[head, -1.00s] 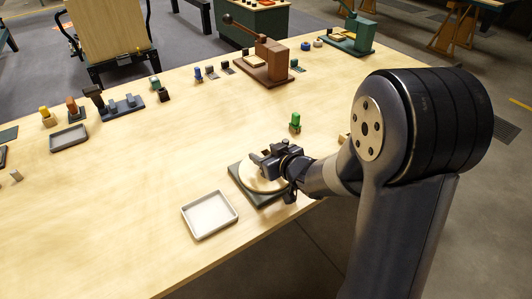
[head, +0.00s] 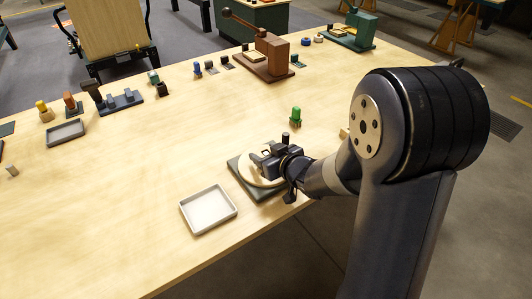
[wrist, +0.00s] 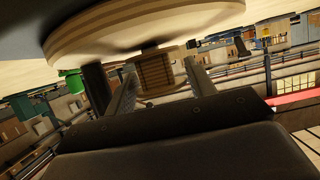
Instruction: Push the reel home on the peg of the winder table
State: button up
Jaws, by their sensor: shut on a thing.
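The reel is a pale wooden disc (head: 246,172) over the dark green winder table (head: 272,193) near the table's front edge. My gripper (head: 266,160) is over it and hides much of it. In the wrist view the reel's broad round flange (wrist: 110,30) fills the upper part. A small ribbed wooden piece (wrist: 155,73), seemingly its hub, sits between the two fingers of my gripper (wrist: 158,80), which are shut on it. The peg cannot be made out, and I cannot tell how far down the reel sits.
A shallow grey tray (head: 208,210) lies just left of the winder table. A green piece (head: 296,115) stands behind it. A brown lever press (head: 270,58) and several small parts line the far side. The table's middle is clear.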

jog(key=shift+f, duration=0.3)
jog(key=o, duration=1.1)
jog(key=shift+c, duration=0.2)
jog(key=p+v, duration=0.1)
jog(key=v, duration=1)
jog(key=shift+p, duration=0.4)
jog(key=shift+w+f, duration=0.1)
jog(key=shift+w, duration=0.05)
jog(key=x, duration=0.3)
jog(key=b+x, duration=0.1)
jog(key=x, duration=0.6)
jog(key=shift+w+a+r, duration=0.25)
jog(key=shift+w, duration=0.1)
jog(key=shift+s+r, duration=0.1)
jog(key=shift+r, duration=0.05)
